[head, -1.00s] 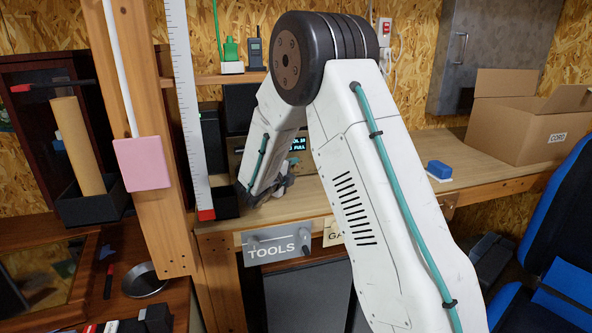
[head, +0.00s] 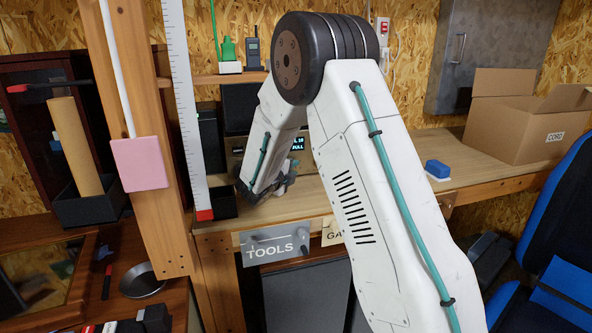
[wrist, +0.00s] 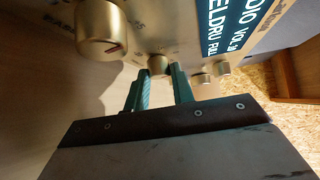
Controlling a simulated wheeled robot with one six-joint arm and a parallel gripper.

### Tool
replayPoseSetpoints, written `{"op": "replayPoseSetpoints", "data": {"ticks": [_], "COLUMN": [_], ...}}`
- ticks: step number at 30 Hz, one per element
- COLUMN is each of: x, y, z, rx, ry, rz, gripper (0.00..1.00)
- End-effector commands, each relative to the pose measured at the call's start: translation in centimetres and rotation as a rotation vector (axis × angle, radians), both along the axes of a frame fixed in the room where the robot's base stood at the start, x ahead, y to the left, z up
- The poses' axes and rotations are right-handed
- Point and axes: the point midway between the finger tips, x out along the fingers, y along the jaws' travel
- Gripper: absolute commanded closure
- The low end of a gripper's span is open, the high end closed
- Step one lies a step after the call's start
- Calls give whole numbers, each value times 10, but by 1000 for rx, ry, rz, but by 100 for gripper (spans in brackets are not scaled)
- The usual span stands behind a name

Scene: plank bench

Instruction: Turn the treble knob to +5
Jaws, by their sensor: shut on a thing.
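The radio has a gold-coloured front with several brass knobs and a lit display (wrist: 235,30); in the head view its display (head: 298,143) shows beside my arm. In the wrist view my gripper (wrist: 160,75) is shut on a small brass knob (wrist: 158,65), one fingertip on each side. The knob's label and pointer cannot be read, so I cannot tell by sight whether it is the treble knob. A larger brass knob (wrist: 102,30) with a red mark is at upper left. In the head view my gripper (head: 279,185) is partly hidden against the radio.
A blue block (head: 437,169) and a cardboard box (head: 530,125) are on the bench's right. A wooden post with a pink block (head: 140,163) stands left of my arm.

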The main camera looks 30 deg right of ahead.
Motion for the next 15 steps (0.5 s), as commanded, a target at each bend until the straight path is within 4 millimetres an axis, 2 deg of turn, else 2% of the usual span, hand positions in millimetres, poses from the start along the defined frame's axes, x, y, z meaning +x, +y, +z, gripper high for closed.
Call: {"op": "replayPoseSetpoints", "data": {"ticks": [8, 15], "x": [1, 1], "y": [3, 0], "z": [3, 7], "rx": [92, 279], "ry": [-28, -83], "rz": [7, 7], "gripper": [98, 98]}}
